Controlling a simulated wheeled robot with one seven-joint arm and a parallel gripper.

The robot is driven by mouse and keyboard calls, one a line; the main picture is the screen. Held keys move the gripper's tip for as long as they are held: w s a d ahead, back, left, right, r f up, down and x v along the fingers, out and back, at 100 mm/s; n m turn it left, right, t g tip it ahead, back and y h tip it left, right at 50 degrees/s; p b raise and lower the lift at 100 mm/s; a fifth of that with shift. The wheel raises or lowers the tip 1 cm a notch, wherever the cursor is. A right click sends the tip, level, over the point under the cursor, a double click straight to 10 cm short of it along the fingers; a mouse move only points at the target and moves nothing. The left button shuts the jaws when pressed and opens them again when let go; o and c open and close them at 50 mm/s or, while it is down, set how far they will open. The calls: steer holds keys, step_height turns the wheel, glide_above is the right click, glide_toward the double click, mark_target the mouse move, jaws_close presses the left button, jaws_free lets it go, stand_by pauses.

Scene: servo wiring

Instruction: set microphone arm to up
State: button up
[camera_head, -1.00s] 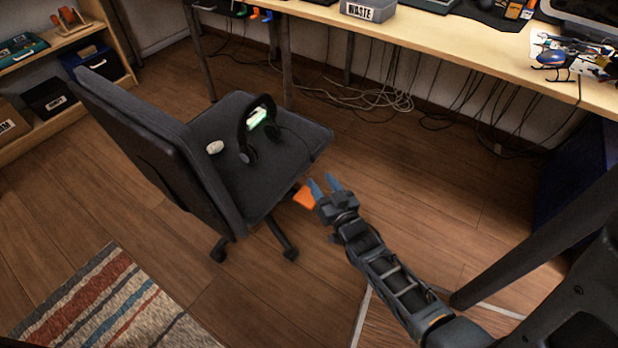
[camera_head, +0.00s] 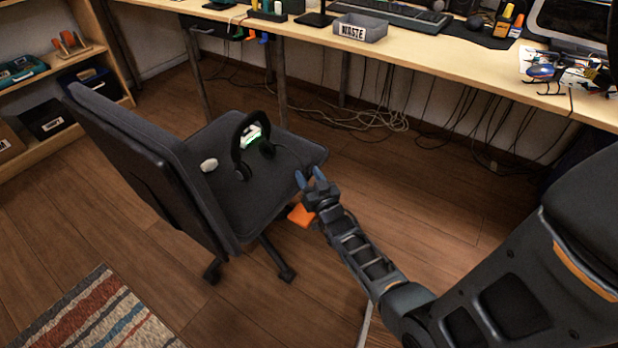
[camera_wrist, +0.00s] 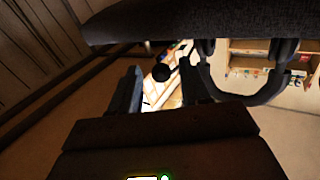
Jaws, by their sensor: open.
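A black headset (camera_head: 240,150) stands on the seat of the dark office chair (camera_head: 215,215). Its thin microphone arm (camera_head: 289,152) seems to run from the right ear cup toward the seat's right edge. My gripper (camera_head: 310,178) is open, with blue fingertips, close to the seat's front right edge. In the wrist view, the headset (camera_wrist: 250,100) appears upside down on the right. A small dark ball (camera_wrist: 161,72), probably the microphone tip, shows between the open fingers of my gripper (camera_wrist: 163,90). I cannot tell whether they touch it.
A white rounded object (camera_head: 209,165) lies on the seat, left of the headset. The chair back stands on the left. An orange piece (camera_head: 300,216) is by the seat's underside. A desk (camera_head: 420,62) runs along the back, with cables beneath. Wooden floor is open right of the chair.

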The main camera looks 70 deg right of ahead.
jaws_close()
stand_by(0.4)
